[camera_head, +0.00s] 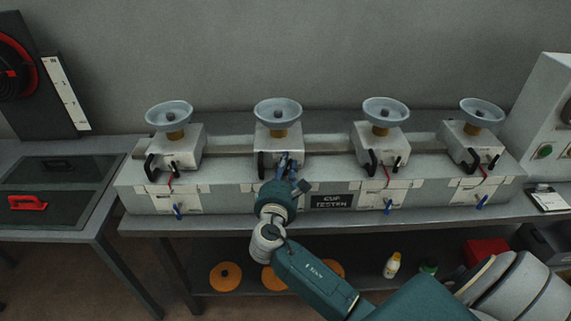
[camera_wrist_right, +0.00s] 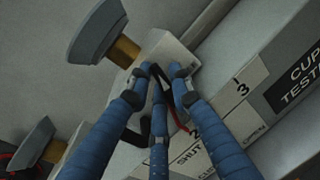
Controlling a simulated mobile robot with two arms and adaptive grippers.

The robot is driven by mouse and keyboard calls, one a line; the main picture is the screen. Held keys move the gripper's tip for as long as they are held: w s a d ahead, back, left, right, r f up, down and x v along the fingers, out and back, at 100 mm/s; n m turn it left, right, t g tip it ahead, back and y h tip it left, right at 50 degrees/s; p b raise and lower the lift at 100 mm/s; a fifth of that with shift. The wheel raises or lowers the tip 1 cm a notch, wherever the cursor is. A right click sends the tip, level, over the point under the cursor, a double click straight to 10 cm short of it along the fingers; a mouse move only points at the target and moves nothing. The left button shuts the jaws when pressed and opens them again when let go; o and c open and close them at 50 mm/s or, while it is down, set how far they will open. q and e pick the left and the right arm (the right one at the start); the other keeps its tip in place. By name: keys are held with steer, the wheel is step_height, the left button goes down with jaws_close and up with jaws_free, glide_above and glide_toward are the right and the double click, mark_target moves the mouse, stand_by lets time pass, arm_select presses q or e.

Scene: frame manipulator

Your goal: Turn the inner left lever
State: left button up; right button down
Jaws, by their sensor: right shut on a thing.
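The inner left station, second from the left, has a white block (camera_head: 282,136) with a grey dish (camera_head: 278,110) on top. A black curved handle (camera_head: 262,163) shows at the block's left front. My right gripper (camera_head: 289,166) is at the front right of this block and covers the small lever there. In the right wrist view its blue fingers (camera_wrist_right: 161,85) are closed together against the front of the white block (camera_wrist_right: 165,50). They are shut on the lever, which they mostly hide. A black handle (camera_wrist_right: 139,134) shows beside them. My left gripper is not in view.
Similar stations stand to the left (camera_head: 178,152) and right (camera_head: 383,144) on the long grey tester (camera_head: 240,193). A "CUP TESTER" label (camera_head: 331,202) is right of my wrist. A red handle (camera_head: 28,203) lies at far left. Orange discs (camera_head: 226,276) and bottles are on the shelf below.

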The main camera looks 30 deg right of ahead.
steer(key=m+y, duration=0.1)
steer(key=m, duration=0.2)
steer(key=shift+s+d+p, duration=0.15)
steer(key=shift+p, duration=0.15)
steer(key=m, duration=0.3)
steer(key=shift+d+m+y, duration=0.15)
steer(key=shift+m+y, duration=0.15)
steer(key=shift+s+d+f+m+y, duration=0.1)
steer(key=shift+m+y, duration=0.1)
steer(key=shift+m, duration=0.35)
steer(key=shift+f+m+y, duration=0.1)
steer(key=shift+m+y, duration=0.1)
steer(key=shift+m, duration=0.35)
steer(key=shift+s+f+m+t+y, duration=0.1)
steer(key=shift+m+t+y, duration=0.25)
steer(key=shift+m, duration=1.25)
steer(key=shift+y, duration=0.25)
steer(key=c, duration=1.6)
jaws_free()
